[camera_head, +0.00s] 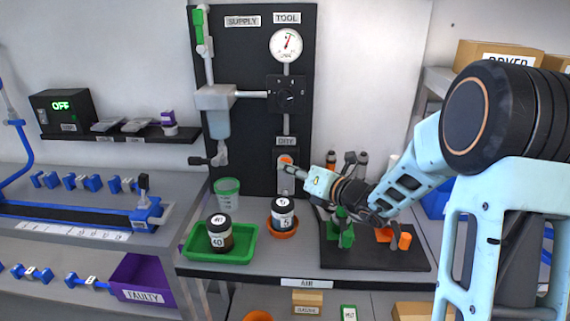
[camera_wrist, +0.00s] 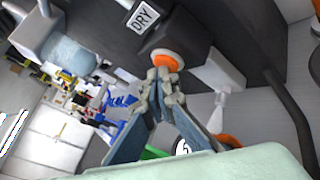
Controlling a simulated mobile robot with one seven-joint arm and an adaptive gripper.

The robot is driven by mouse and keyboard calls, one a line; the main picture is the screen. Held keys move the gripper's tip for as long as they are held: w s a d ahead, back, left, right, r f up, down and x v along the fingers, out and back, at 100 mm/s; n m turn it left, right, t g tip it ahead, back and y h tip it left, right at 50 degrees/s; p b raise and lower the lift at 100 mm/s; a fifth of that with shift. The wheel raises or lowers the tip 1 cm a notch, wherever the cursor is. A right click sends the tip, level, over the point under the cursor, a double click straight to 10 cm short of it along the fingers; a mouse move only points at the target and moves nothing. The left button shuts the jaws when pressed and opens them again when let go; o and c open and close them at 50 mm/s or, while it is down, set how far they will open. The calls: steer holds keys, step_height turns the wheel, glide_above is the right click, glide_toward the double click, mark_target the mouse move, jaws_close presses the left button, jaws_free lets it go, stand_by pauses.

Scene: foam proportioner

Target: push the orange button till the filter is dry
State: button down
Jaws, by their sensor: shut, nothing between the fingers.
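The orange button (camera_head: 286,159) sits on a grey box on the black panel (camera_head: 250,150), under a DRY label (camera_head: 286,141). In the wrist view the orange button (camera_wrist: 165,60) is just beyond my fingertips. My gripper (camera_head: 284,167) is shut and empty, its tips at the button's lower edge; I cannot tell whether they touch it. In the wrist view my gripper (camera_wrist: 163,76) shows its fingers together. The filter bowl (camera_head: 217,122), translucent bluish, hangs under a grey head at the panel's left; whether it is wet inside is too small to tell.
A round gauge (camera_head: 286,45) and a black dial (camera_head: 288,95) are above the button. Below stand a jar in a green tray (camera_head: 195,243), a jar on an orange dish (camera_head: 284,234), and a translucent green-rimmed cup (camera_head: 228,194). A black mat (camera_head: 345,262) with tools lies at right.

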stand_by(0.4)
steer(key=shift+s, duration=0.75)
steer(key=shift+s+a+b, duration=0.1)
steer(key=shift+s+b, duration=0.2)
steer(key=shift+s, duration=2.2)
